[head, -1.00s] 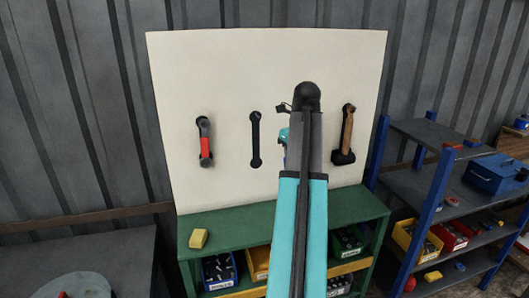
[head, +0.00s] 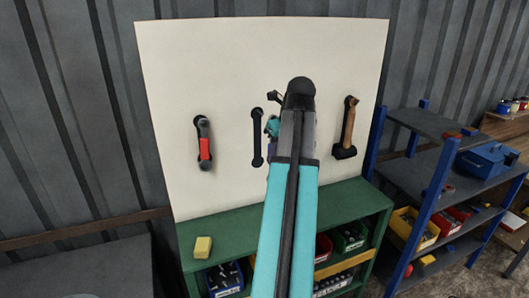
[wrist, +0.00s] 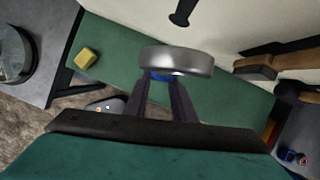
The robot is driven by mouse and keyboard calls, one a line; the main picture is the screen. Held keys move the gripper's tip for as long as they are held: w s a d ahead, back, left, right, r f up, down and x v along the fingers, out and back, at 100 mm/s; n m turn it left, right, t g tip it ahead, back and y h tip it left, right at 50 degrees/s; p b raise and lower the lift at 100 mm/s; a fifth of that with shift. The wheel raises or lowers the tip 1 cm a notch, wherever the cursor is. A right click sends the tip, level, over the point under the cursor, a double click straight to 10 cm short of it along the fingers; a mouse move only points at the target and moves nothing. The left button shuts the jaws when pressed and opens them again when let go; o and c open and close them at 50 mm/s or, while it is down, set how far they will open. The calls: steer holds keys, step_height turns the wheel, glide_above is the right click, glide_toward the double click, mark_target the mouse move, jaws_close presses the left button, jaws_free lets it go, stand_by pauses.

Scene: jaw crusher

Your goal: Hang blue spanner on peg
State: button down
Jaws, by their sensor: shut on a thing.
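My gripper (wrist: 162,88) is shut on the blue spanner (wrist: 178,61). In the wrist view the spanner's silver head faces me, with a bit of blue below it between the dark fingers. In the head view my arm hides most of the gripper and spanner; a small blue part shows left of the arm. A black spanner-shaped outline (head: 257,137) is on the white board (head: 225,70), just left of my gripper in the picture. The peg itself cannot be made out clearly; the outline's top end is dark. I cannot tell the spanner's distance from the board.
A red-handled tool (head: 204,145) hangs left of the outline, a wooden-handled hammer (head: 347,128) right of it. Below the board is a green bench (head: 335,200) with a yellow block (head: 203,247) and bins. A blue-posted shelf (head: 432,190) stands right.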

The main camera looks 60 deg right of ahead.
steer(key=shift+w, duration=0.35)
steer(key=shift+w+d, duration=0.1)
steer(key=shift+d, duration=0.05)
steer(key=shift+w+d+f, duration=0.3)
steer(key=shift+w+d, duration=0.65)
steer(key=shift+w, duration=0.3)
steer(key=shift+w+d+f, duration=0.3)
steer(key=shift+w+d, duration=0.7)
steer(key=shift+w, duration=0.3)
steer(key=shift+w+d+f, duration=0.3)
steer(key=shift+w+d, duration=0.65)
steer(key=shift+w, duration=0.3)
steer(key=c, duration=1.4)
jaws_free()
steer(key=shift+f, duration=0.1)
steer(key=shift+r, duration=0.2)
